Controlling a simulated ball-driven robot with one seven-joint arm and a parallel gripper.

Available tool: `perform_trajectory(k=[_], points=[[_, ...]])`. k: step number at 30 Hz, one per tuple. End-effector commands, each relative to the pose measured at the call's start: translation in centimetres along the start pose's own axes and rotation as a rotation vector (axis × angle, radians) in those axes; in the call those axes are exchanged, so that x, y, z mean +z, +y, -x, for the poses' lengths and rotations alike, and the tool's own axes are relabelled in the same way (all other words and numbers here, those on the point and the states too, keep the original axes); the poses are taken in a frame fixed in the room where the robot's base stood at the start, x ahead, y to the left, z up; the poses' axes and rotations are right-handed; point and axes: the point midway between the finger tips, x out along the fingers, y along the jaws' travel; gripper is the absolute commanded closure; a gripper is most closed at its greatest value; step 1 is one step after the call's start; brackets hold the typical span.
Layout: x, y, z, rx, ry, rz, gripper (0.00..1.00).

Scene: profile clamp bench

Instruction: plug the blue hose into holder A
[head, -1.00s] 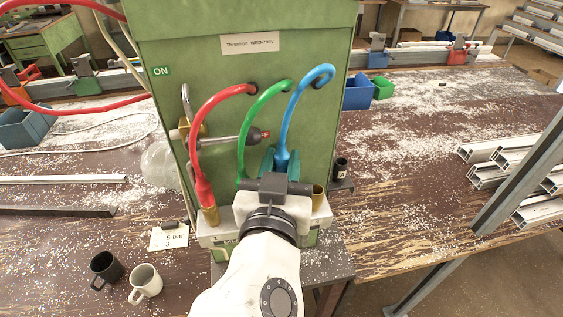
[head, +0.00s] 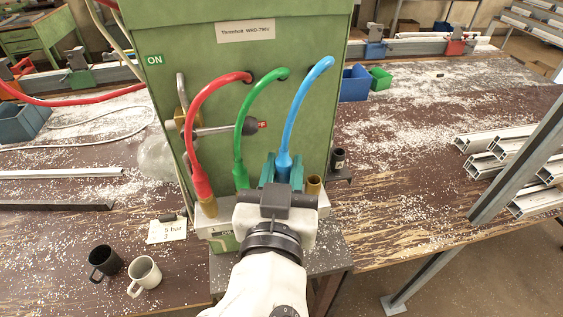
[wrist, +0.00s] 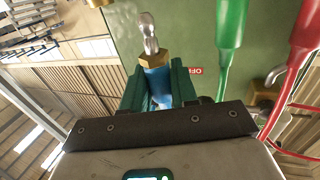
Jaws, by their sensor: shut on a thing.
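The blue hose (head: 300,105) runs down from the green cabinet's front. My gripper (head: 283,168) is shut on its lower end, with a teal finger on each side. In the wrist view the held end (wrist: 157,85) carries a brass nut and a bare metal plug tip (wrist: 149,33), clear of any socket. An empty brass holder (head: 315,184) stands on the pale ledge just right of my gripper. Another brass holder (head: 208,206) at the ledge's left end has the red hose in it. The holder letters are not readable; my gripper hides the ledge's middle.
The red hose (head: 194,150) and green hose (head: 240,150) hang left of my gripper. A lever (head: 215,130) sticks out of the cabinet (head: 240,60) behind them. Two mugs (head: 145,275) and a paper card (head: 166,230) lie at the left. A black cup-like part (head: 338,158) stands right.

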Motion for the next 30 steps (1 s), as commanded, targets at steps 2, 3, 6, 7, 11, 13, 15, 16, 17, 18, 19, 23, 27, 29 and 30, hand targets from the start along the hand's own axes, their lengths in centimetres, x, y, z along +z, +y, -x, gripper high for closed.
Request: perform_trajectory(k=[2,3,6,7,11,13,15,16,17,18,19,23,27,29,30], points=[[0.0,0.1,0.4,-0.001,0.0,0.0,1.0],[0.0,0.2,0.5,0.0,0.0,0.0,1.0],[0.0,0.3,1.0,0.0,0.0,0.001,1.0],[0.0,0.4,1.1,0.0,0.0,0.001,1.0],[0.0,0.6,1.7,0.001,0.0,0.001,1.0],[0.0,0.6,2.0,0.0,0.0,0.001,1.0],[0.0,0.7,2.3,-0.001,0.0,0.0,1.0],[0.0,0.7,2.4,-0.001,0.0,0.0,1.0],[0.0,0.8,2.5,-0.001,0.0,0.0,1.0],[0.1,0.8,2.7,-0.001,0.0,0.001,1.0],[0.1,0.8,2.8,-0.002,0.0,0.001,1.0],[0.0,1.0,3.4,-0.001,0.0,0.0,1.0],[0.0,1.2,3.9,0.0,0.0,0.0,1.0],[0.0,1.3,4.1,0.0,-0.001,0.0,1.0],[0.0,1.4,4.1,0.001,-0.001,0.0,1.0]])
